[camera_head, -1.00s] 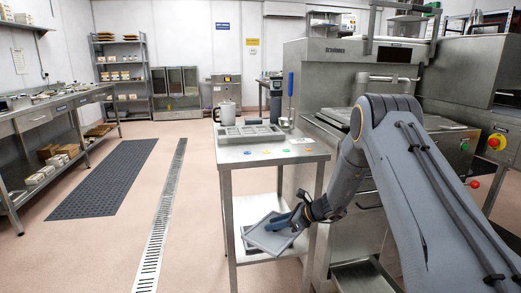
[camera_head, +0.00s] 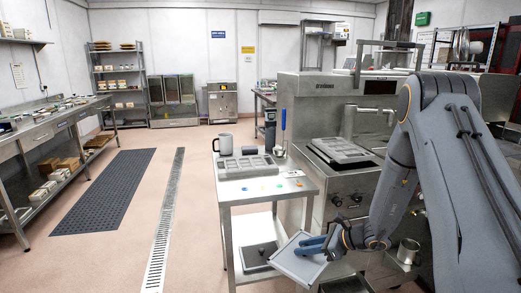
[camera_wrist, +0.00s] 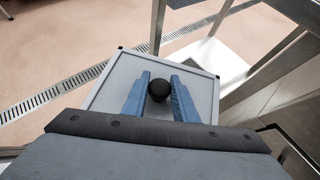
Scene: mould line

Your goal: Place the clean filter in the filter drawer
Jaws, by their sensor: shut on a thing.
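A light grey, flat framed filter (camera_head: 292,261) hangs tilted from my gripper (camera_head: 313,245), in front of the steel table's right side. In the wrist view the pale filter panel (camera_wrist: 108,98) has a black round knob (camera_wrist: 158,90) at its middle, between my blue fingers (camera_wrist: 160,80). My gripper is shut on this knob. What seems to be the filter drawer (camera_head: 345,285) stands open low on the machine's front, right of the filter. The filter is apart from it. My arm and the frame edge hide part of the drawer.
A second, darker framed filter (camera_head: 258,257) lies on the table's lower shelf (camera_head: 243,277). The table top holds a grey mould tray (camera_head: 245,166) and a jug (camera_head: 226,143). The steel machine (camera_head: 320,105) stands right of the table.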

